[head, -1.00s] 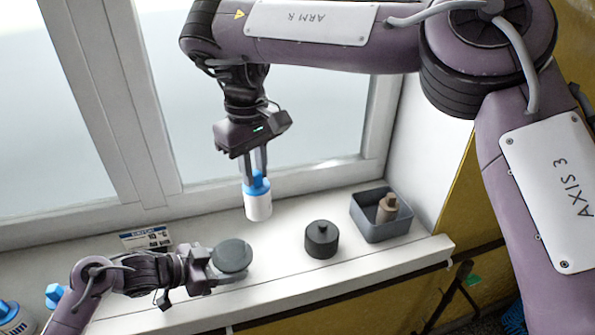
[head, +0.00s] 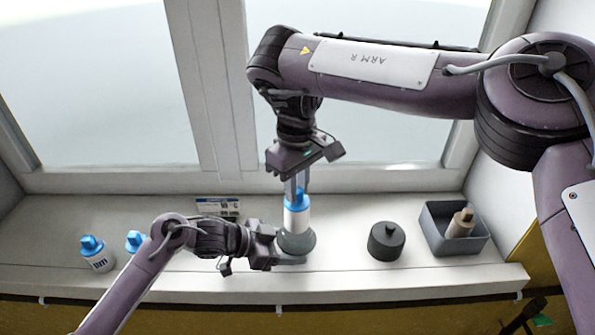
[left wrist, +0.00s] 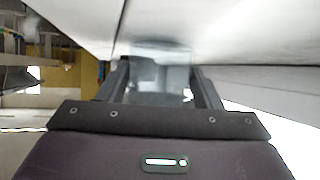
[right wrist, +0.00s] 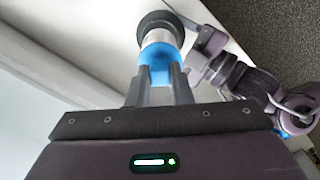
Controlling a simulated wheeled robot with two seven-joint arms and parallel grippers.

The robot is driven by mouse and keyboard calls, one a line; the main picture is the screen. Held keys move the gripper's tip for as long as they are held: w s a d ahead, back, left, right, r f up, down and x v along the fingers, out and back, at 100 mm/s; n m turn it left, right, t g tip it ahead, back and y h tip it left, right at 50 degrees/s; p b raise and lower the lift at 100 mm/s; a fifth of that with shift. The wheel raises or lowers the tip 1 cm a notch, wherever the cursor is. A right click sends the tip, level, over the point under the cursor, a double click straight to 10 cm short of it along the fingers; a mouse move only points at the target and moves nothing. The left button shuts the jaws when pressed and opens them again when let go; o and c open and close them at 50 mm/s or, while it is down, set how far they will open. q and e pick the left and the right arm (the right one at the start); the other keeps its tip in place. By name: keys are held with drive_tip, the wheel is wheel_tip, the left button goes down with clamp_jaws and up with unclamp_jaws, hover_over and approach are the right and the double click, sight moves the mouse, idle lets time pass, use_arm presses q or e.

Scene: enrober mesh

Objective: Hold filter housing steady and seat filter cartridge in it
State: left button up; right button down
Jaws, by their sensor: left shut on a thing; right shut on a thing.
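The filter housing (head: 303,247) is a dark grey round cup on the white sill. My left gripper (head: 277,257) is shut on its side; in the left wrist view a greyish blurred shape (left wrist: 165,75) lies between the fingers. The filter cartridge (head: 296,217) is white with a blue top and stands upright. My right gripper (head: 297,187) is shut on the blue top from above. The cartridge's lower end overlaps the housing's mouth; the right wrist view shows the dark housing rim (right wrist: 160,20) around its far end (right wrist: 160,38). How deep it sits is hidden.
A dark lidded pot (head: 386,243) stands to the right. Beyond it is a grey bin (head: 447,247) holding a tan bottle (head: 460,222). Blue-capped bottles (head: 97,257) stand at the left, and a small label card (head: 218,207) lies behind my left arm. The window is at the back.

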drive_tip(key=shift+f, duration=2.1)
drive_tip(key=c, duration=1.2)
unclamp_jaws()
drive_tip(key=shift+c, duration=0.2)
drive_tip(key=shift+r, duration=3.55)
use_arm(q)
drive_tip(key=o, duration=0.8)
